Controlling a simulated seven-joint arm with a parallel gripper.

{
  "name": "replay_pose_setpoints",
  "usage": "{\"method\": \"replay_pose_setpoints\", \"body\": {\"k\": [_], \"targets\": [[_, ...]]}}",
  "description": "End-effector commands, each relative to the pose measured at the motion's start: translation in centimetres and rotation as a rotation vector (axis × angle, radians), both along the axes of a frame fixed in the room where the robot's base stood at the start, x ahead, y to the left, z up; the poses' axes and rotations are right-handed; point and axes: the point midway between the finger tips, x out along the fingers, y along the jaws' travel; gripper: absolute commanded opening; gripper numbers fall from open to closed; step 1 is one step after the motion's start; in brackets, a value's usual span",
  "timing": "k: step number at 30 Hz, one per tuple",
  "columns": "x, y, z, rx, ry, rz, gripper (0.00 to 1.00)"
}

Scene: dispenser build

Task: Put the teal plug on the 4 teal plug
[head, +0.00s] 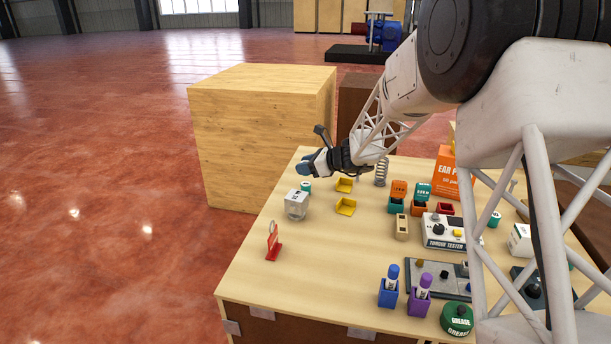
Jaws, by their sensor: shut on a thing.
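My gripper (304,169) is above the far left part of the table. It is shut, with its blue-grey end towards the left. A small teal piece with a pale label (306,187) shows just below the gripper's end. I take it as the teal plug, but the view is too small to show the jaws' contact. A teal block (397,206) under an orange cap and a teal cap (423,190) on an orange block stand right of centre. Another teal piece (495,219) is at the right. I cannot read a 4 on any of them.
A metal spring (381,172) stands behind. The front left is clear.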

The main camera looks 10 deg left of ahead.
Motion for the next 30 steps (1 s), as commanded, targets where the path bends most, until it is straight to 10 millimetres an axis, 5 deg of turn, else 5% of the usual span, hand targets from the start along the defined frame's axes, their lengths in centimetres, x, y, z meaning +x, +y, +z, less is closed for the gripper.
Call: {"method": "replay_pose_setpoints", "body": {"k": [13,27,28,30], "targets": [[0.0,0.0,-3.4,0.0,0.0,0.0,0.13],[0.0,0.0,-3.8,0.0,0.0,0.0,0.13],[0.0,0.0,-3.8,0.0,0.0,0.0,0.41],[0.0,0.0,-3.8,0.0,0.0,0.0,0.52]]}}
